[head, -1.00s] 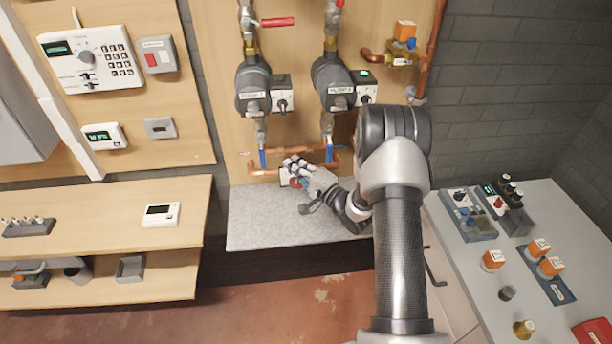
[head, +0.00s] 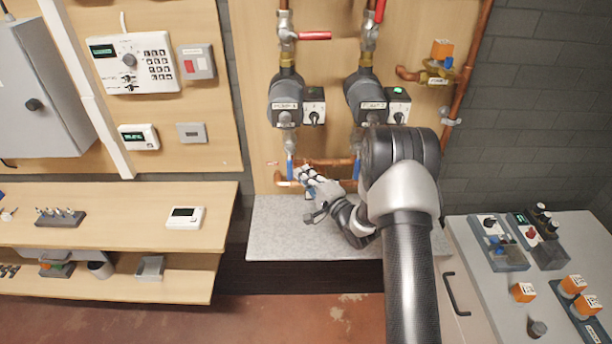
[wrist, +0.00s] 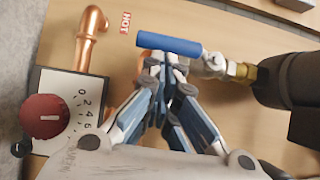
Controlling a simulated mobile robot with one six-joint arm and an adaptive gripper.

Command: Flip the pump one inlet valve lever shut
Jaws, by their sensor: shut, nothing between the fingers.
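Pump one (head: 286,92) is the left of two dark pumps on the wooden board. Its blue inlet valve lever (head: 290,168) hangs below it, pointing down along the pipe. In the wrist view the blue lever (wrist: 169,44) lies across the top, running lengthwise with the valve body (wrist: 212,66) and the pump. My gripper (head: 304,174) is close to the right of the lever. In the wrist view my gripper's fingertips (wrist: 165,62) are together with nothing held, just beside the lever's edge. I cannot tell whether they touch it.
Pump two (head: 367,95) stands to the right, partly behind my arm. A red-knobbed dial unit (wrist: 45,116) and a copper pipe (wrist: 90,35) are near my gripper. A red lever (head: 313,36) sticks out above pump one. The grey ledge (head: 275,235) below is clear.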

